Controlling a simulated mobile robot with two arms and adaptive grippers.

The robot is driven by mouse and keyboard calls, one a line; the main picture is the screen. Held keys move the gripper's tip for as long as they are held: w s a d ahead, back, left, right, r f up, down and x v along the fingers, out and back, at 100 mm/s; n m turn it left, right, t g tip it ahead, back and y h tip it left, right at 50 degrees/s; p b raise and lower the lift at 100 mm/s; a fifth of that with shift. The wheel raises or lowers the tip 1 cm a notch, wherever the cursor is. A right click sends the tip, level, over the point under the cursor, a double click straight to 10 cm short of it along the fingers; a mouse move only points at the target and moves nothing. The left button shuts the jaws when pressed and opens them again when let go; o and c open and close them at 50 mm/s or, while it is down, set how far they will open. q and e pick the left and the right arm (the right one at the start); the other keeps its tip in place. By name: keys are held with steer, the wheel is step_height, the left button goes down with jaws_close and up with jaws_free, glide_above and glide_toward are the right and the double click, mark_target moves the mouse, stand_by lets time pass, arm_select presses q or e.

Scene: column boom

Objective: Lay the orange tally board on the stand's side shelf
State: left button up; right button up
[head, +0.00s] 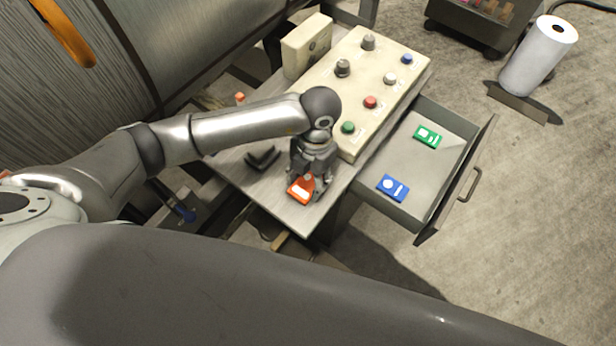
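The orange tally board (301,191), with a white label, is at the front part of the stand's grey side shelf (268,188). It lies on the shelf or just above it; I cannot tell which. My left gripper (312,183) points down over the board's far end, with its fingers around or beside that end. The fingers are small and partly hide the board, so their grip on it is unclear. My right gripper is not in view.
A dark bracket (262,157) sits on the shelf left of my gripper. The cream control panel (350,85) has knobs and buttons. The open drawer (408,168) holds a green board (427,136) and a blue board (392,188). A white roll (538,58) stands at the upper right.

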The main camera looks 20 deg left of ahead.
mark_target(312, 178)
arm_select(q)
steer(key=o, duration=0.4)
steer(key=shift+c, duration=0.2)
steer(key=shift+r, duration=0.2)
step_height(312, 178, up, 12)
steer(key=w+b, duration=0.1)
steer(key=b, duration=0.1)
steer(key=shift+w+d+b, duration=0.3)
steer(key=shift+w, duration=0.05)
steer(key=shift+s+f, duration=0.1)
steer(key=shift+f, duration=0.05)
